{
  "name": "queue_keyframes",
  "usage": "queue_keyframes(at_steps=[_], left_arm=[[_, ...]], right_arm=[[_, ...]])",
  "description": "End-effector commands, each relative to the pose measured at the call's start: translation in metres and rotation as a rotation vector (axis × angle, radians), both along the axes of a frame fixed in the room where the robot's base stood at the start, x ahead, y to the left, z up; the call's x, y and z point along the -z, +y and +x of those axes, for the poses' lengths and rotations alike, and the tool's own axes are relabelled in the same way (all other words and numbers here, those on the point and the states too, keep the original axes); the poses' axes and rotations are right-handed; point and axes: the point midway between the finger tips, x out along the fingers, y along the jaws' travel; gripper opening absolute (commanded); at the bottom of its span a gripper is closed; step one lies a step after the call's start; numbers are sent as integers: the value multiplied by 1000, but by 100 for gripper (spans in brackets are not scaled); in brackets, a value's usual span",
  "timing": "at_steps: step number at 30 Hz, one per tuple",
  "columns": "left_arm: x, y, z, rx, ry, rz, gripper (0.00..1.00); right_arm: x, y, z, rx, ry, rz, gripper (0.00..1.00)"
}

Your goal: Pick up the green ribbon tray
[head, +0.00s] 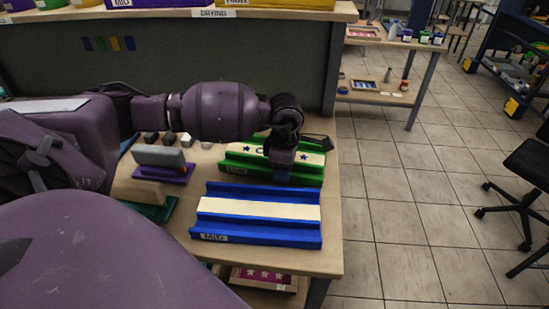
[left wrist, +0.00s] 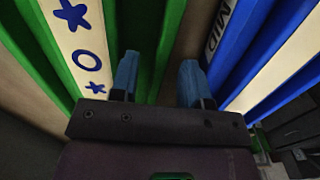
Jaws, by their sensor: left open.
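The green ribbon tray (head: 237,167) lies on the workbench in the head view, holding a pale ribbon printed with blue stars and circles. My left gripper (head: 281,172) points down over the right part of this tray and hides some of it. In the left wrist view the two blue fingertips (left wrist: 158,78) are apart, with the green tray's side wall (left wrist: 165,45) showing between them. The fingers hold nothing; whether they touch the tray I cannot tell. My right gripper is not in view.
A shelf (head: 250,14) runs above the back. The bench's right edge is close.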

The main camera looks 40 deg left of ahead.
Motion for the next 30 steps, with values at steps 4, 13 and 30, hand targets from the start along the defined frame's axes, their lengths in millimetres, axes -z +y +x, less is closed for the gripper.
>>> queue_keyframes(at_steps=[4,13,30], left_arm=[[10,-1,0,0,1,-2,43],[9,0,0,0,0,-1,21],[5,0,0,0,-2,0,0]], right_arm=[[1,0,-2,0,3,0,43],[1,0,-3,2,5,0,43],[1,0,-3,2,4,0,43]])
